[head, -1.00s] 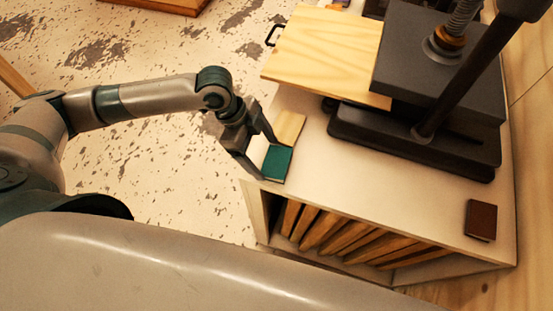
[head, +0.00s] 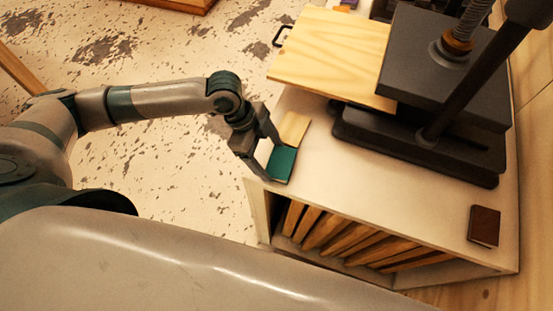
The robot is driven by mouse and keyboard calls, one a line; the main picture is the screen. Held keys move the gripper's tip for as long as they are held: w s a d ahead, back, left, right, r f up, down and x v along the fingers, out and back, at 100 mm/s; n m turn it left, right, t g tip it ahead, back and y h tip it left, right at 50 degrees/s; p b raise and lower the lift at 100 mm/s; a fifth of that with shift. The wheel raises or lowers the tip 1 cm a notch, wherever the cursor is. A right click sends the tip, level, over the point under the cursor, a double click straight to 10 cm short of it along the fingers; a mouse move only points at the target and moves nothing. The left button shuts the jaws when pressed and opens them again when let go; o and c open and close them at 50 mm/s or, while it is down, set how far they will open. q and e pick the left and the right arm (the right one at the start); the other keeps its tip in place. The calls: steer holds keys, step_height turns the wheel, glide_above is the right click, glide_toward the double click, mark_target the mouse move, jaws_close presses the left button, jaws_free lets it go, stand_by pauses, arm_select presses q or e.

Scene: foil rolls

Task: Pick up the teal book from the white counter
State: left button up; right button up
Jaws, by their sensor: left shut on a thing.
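The teal book (head: 281,164) lies at the left edge of the white counter (head: 372,205). My left gripper (head: 274,162) reaches it from the left, with one finger on its far side and one on its near side. The fingers are shut on the teal book. I cannot tell whether the book is lifted off the counter. My right gripper is not in view.
A pale tan book (head: 294,128) lies just behind the teal one, close to the far finger. A dark press (head: 420,145) and a wooden board (head: 330,55) stand behind. A brown book (head: 484,226) lies at right. The front middle counter is clear.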

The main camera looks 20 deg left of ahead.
mark_target(272, 161)
arm_select(q)
steer(key=shift+r+b, duration=0.3)
steer(key=shift+r, duration=0.15)
steer(key=r, duration=0.1)
steer(key=r+b, duration=0.1)
steer(key=r, duration=0.1)
steer(key=shift+s+d+r+b, duration=0.15)
steer(key=shift+d+b, duration=0.15)
steer(key=s+d+r+b, duration=0.2)
steer(key=s+d+r, duration=0.4)
steer(key=d, duration=0.3)
steer(key=shift+r, duration=0.4)
